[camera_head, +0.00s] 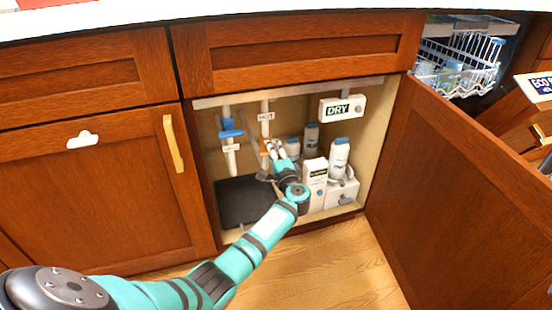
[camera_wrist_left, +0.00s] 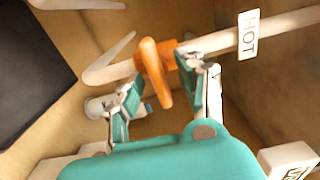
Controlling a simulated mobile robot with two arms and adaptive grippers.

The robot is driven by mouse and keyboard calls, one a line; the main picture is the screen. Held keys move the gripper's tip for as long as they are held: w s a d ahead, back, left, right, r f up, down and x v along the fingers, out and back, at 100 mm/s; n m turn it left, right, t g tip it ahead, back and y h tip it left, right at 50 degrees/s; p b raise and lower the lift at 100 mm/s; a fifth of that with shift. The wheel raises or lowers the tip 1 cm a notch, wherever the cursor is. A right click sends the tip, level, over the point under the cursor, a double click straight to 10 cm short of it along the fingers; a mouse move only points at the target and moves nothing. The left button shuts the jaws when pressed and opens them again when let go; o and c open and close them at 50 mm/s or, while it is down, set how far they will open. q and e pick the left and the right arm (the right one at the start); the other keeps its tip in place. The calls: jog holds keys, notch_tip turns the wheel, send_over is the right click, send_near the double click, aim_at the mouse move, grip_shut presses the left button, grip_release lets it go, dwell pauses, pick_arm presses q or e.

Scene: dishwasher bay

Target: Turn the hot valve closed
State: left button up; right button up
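The hot valve has an orange handle (camera_wrist_left: 154,72) on a white pipe that carries a HOT label (camera_wrist_left: 249,36). In the left wrist view the handle lies roughly crosswise to the pipe. In the head view the HOT label (camera_head: 266,117) shows inside the open cabinet, with the orange valve (camera_head: 265,148) below it, partly hidden by my gripper. My left gripper (camera_head: 273,150) reaches in at the valve. In the left wrist view its fingers (camera_wrist_left: 158,92) are apart, with the handle between them. The right finger is close to the handle; contact is unclear. My right gripper is not in view.
A blue valve (camera_head: 229,130) is on the pipe to the left. White bottles (camera_head: 339,155) and a box (camera_head: 315,180) stand right of my gripper. A DRY sign (camera_head: 339,108) hangs above them. The open cabinet door (camera_head: 455,190) bounds the right side.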

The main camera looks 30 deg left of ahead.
pick_arm(q)
jog(key=v, duration=1.1)
jog(key=shift+s+d, duration=0.25)
jog(key=shift+d, duration=0.05)
